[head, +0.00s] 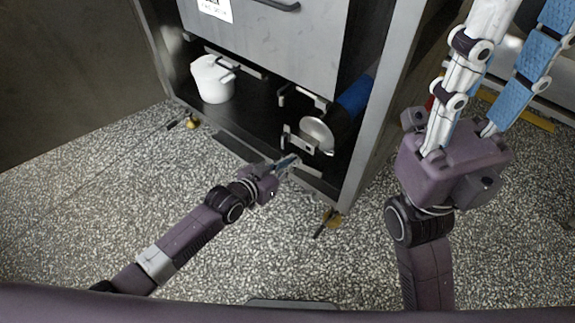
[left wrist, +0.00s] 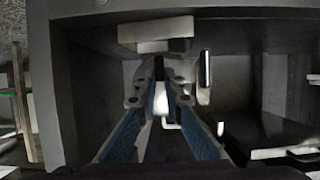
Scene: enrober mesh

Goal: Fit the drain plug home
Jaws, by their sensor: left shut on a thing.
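My left gripper (head: 293,161) reaches the lower opening of the grey machine cabinet (head: 379,105), beside a pale bracket bar (head: 307,170). In the left wrist view its blue-padded fingers (left wrist: 161,75) close together at the tips on a small dark thing, apparently the drain plug. The fingers hide most of it, so its shape and whether it sits in a drain opening cannot be told. My right gripper (head: 500,75) is raised at the upper right, its fingers apart and empty, with the tips cut off by the frame.
A white lidded pot (head: 212,80) stands at the left inside the cabinet. A round metal drum-like part (head: 317,134) with a blue body (head: 354,96) sits at the right.

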